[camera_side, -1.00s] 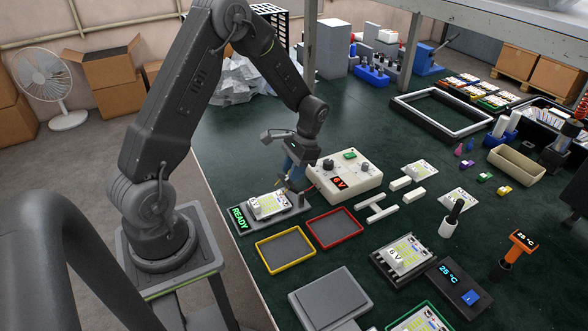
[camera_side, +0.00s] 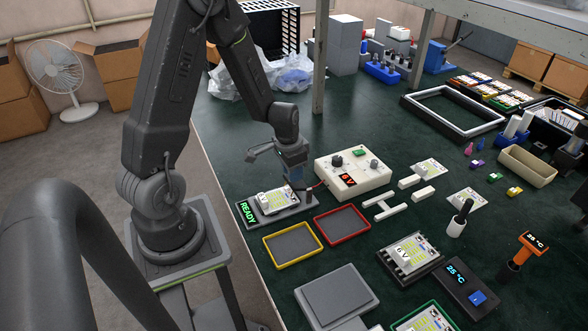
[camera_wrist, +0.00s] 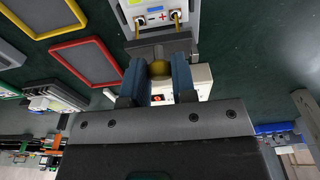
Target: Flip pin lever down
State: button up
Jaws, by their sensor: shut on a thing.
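The test fixture (camera_side: 300,209) with a green READY display (camera_side: 248,211) stands on the green table near its left edge. A white floodlight board (camera_side: 272,201) sits on it. In the wrist view, the fixture's grey pin block (camera_wrist: 157,46) has two brass pins at the board's plus and minus terminals (camera_wrist: 156,17). My gripper (camera_wrist: 159,70) is shut on the round brass end of the pin lever (camera_wrist: 160,69), between its blue fingers. In the side view, my gripper (camera_side: 297,184) is at the fixture's right end; the lever is hidden there.
A white power box (camera_side: 353,172) reading 6 V stands close to the right of my gripper. Yellow (camera_side: 293,245) and red (camera_side: 342,224) trays lie in front.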

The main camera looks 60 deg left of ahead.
dwell(0.4)
jog(key=o, duration=0.9)
notch_tip(320, 180, up, 14)
jog(key=s, duration=0.1)
jog(key=shift+s, duration=0.35)
jog(key=shift+f, duration=0.1)
jog(key=s+d+r+t, duration=0.2)
jog(key=s+d+r, duration=0.3)
jog(key=d, duration=0.3)
jog(key=s+d+r+t, duration=0.2)
jog(key=s+d+r, duration=0.3)
jog(key=d, duration=0.3)
jog(key=shift+d+r, duration=0.2)
jog(key=shift+r, duration=0.45)
